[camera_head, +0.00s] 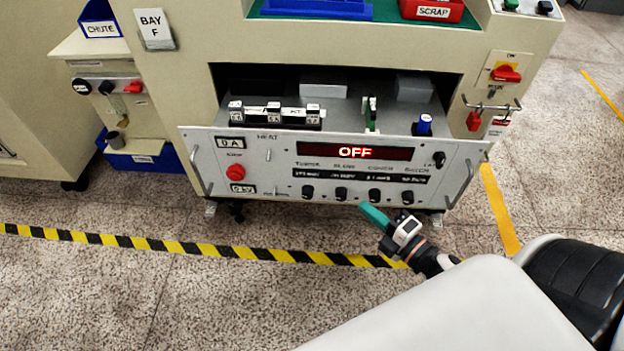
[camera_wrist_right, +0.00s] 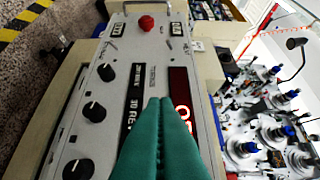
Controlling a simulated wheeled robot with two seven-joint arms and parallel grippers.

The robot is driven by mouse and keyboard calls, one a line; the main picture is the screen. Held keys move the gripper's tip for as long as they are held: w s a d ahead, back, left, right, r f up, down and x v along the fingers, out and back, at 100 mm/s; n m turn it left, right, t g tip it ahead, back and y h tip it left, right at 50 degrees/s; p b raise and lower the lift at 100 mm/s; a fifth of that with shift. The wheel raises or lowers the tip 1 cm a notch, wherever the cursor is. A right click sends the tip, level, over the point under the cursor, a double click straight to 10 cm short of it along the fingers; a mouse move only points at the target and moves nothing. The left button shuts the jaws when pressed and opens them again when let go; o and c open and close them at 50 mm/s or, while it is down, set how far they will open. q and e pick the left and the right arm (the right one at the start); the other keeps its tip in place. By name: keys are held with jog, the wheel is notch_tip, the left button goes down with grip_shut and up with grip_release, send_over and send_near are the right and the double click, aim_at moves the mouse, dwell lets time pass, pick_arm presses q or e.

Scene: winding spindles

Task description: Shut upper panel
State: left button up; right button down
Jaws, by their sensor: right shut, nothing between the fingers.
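The grey control panel (camera_head: 270,180) with a red "OFF" display (camera_head: 353,152) stands out from the front of the beige machine (camera_head: 400,42). Above and behind it, a dark opening shows an inner tray (camera_head: 340,112) with small parts on it. The panel has handles at its left and right ends. My right gripper (camera_head: 371,213) has teal fingers and is shut and empty, in front of the panel's lower edge, by the row of black knobs. In the right wrist view the shut fingers (camera_wrist_right: 165,110) point over the panel face; contact cannot be told. My left gripper is out of view.
A red-handled switch (camera_head: 505,73) and a bar with a red padlock (camera_head: 473,121) are on the machine's right side. A chute unit (camera_head: 95,60) stands at left. Black-and-yellow tape (camera_head: 180,246) crosses the clear floor in front.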

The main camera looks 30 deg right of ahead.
send_near(327, 160)
jog(key=w+a, duration=0.3)
jog(key=shift+w+d, duration=0.55)
jog(key=shift+w, duration=0.3)
jog(key=shift+w+d, duration=0.25)
jog(key=shift+w, duration=0.2)
jog(key=shift+d, duration=0.1)
